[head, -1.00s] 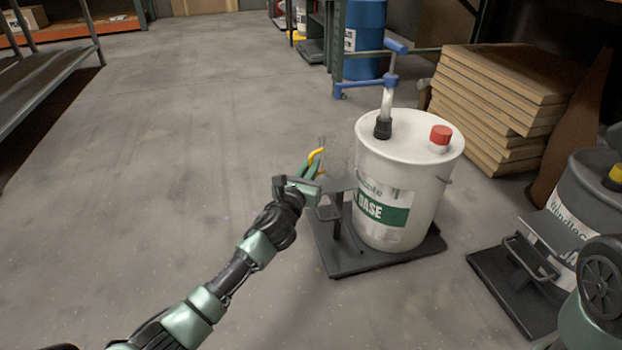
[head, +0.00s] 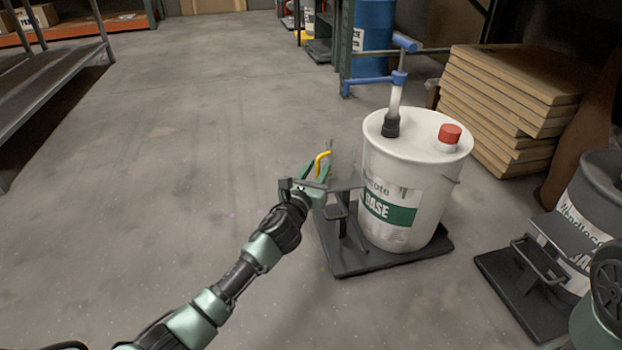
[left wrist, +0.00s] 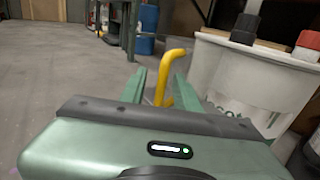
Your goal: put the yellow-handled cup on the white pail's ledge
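The white pail (head: 405,215), with a green "BASE" label, stands on a dark base. Its ledge (head: 343,186) is a small dark plate on the pail's left side. The cup's yellow handle (head: 320,160) shows just left of the ledge; its clear body is very faint against the floor, so I cannot tell whether it rests on the ledge. My left gripper (head: 312,172) is at the handle. In the left wrist view, the handle (left wrist: 175,62) stands between the two green fingers (left wrist: 160,85), which are apart with a gap visible. My right gripper is out of view.
A pump with a blue handle (head: 403,43) and a red cap (head: 449,134) are on the pail's lid. Stacked boards (head: 505,95) stand behind, and a dark pail (head: 595,195) stands at right.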

